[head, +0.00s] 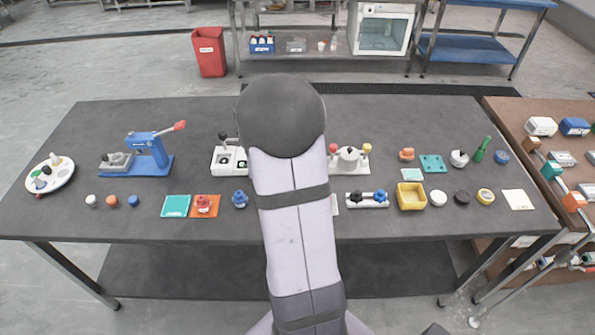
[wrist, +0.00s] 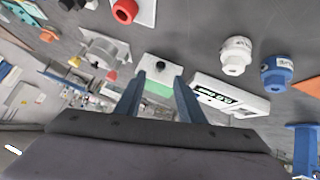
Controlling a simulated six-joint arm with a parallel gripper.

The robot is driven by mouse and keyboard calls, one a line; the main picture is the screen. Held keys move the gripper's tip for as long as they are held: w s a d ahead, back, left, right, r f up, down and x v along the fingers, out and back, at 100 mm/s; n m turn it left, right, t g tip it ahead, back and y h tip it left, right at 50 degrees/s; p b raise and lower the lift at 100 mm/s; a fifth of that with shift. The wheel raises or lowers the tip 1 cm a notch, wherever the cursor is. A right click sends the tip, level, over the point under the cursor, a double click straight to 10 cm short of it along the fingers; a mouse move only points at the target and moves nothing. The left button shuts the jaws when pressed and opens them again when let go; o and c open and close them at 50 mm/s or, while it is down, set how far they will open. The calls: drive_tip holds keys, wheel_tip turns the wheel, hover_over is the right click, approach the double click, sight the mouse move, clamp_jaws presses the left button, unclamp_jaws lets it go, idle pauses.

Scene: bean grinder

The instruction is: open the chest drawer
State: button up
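I cannot make out a chest with a drawer for certain in either view. In the wrist view, a white block with a dark knob and a pale green face (wrist: 160,66) lies beyond my gripper (wrist: 159,80), in line with the gap between the fingers. I cannot tell whether it is the chest.
On the dark table (head: 420,215) stand a blue press (head: 150,155), a white panel with a black lever (head: 226,160) and a yellow tray (head: 411,196). The wrist view shows a white device with a green display (wrist: 228,96). A brown side table (head: 515,120) holds more items.

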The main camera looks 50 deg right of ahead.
drive_tip(key=shift+x, duration=3.55)
